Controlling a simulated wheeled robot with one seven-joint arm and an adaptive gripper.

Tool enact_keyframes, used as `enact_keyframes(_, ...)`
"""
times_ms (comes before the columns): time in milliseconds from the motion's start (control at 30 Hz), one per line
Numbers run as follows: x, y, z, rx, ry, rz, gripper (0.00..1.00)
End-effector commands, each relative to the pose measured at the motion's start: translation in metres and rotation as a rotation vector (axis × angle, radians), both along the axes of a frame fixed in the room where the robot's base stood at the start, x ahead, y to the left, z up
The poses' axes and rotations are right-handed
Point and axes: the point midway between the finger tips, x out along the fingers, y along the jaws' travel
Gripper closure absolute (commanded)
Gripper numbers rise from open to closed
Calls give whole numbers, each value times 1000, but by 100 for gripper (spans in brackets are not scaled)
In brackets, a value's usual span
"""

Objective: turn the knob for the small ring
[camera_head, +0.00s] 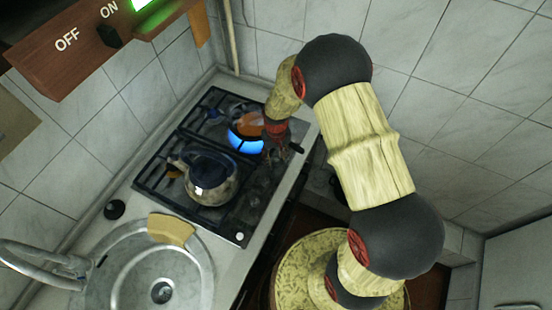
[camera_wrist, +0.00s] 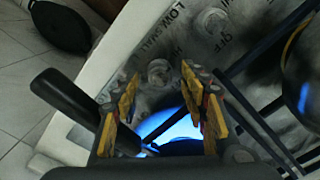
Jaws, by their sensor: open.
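The stove's control strip shows in the wrist view with two round metal knobs. The nearer knob (camera_wrist: 160,72) is beside printing that reads "SMALL" and "LOW". The farther knob (camera_wrist: 213,20) is near "OFF". My gripper (camera_wrist: 160,82) is open, its orange-padded fingers on either side of the nearer knob in the picture. I cannot tell how far the tips are above it, and no contact shows. In the head view my gripper (camera_head: 276,150) hangs over the stove's right edge and hides part of the strip.
A shiny kettle (camera_head: 210,178) stands on the front burner. A blue pot with orange inside (camera_head: 246,143) is close beside my gripper; a black handle (camera_wrist: 75,103) runs left of the fingers. A sink (camera_head: 150,275) is at the lower left.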

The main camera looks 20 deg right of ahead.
Motion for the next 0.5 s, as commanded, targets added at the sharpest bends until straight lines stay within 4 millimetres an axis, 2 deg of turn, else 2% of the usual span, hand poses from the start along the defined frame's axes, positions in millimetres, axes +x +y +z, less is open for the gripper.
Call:
enact_keyframes(100,-1,0,-7,0,2,0,56)
enact_keyframes(367,-1,0,-7,0,1,0,56)
enact_keyframes(500,-1,0,-7,0,1,0,64)
